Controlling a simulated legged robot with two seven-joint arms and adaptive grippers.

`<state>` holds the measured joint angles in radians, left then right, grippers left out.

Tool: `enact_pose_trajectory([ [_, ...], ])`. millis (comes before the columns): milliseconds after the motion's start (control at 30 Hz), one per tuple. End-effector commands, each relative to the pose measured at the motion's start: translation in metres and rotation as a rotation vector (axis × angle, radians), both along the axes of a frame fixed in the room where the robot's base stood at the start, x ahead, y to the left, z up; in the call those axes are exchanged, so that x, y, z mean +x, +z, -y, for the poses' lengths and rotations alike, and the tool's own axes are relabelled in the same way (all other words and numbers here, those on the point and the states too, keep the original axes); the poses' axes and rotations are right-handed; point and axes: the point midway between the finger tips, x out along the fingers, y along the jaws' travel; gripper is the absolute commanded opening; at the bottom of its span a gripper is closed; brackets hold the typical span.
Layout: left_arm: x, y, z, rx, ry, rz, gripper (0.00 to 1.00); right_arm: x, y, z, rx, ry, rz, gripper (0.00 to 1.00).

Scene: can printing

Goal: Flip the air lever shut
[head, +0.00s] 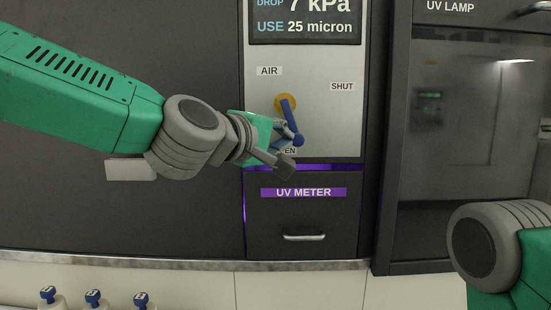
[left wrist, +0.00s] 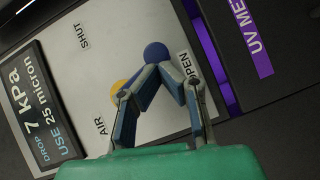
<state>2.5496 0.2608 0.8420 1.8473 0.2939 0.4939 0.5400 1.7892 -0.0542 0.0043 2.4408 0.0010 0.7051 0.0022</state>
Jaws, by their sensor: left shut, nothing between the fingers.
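The air lever (head: 288,113) is a blue handle on a yellow round pivot, mounted on the light panel between the AIR, SHUT and OPEN labels. It points downward and slightly right, with its blue ball knob near the partly hidden OPEN label. The knob also shows in the left wrist view (left wrist: 156,53), just beyond the fingertips. My left gripper (head: 287,131) is shut and empty, close beside the knob; its closed tips also show in the left wrist view (left wrist: 166,72). I cannot tell whether they touch the knob. My right gripper is out of view.
A display (head: 304,24) reading 7 kPa and 25 micron is above the panel. A UV METER drawer (head: 303,225) with a handle is below. A UV LAMP cabinet (head: 430,150) stands at the right. Several blue-topped bottles (head: 93,299) stand at the lower left.

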Motion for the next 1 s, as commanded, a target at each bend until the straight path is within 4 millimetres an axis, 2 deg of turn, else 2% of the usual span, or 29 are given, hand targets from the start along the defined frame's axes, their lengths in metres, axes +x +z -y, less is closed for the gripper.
enact_pose_trajectory([
  [33,0.001,-0.013,0.001,-0.048,0.0,-0.003,0.0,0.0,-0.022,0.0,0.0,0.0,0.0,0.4],
  [500,0.0,-0.011,0.031,-0.494,-0.001,-0.002,0.0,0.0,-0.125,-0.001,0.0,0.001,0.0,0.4],
  [800,0.0,-0.003,0.046,-0.776,-0.001,-0.002,0.0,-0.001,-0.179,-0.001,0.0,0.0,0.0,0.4],
  [1000,0.0,0.005,0.054,-0.943,-0.001,-0.003,0.0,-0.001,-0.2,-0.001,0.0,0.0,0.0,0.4],
])
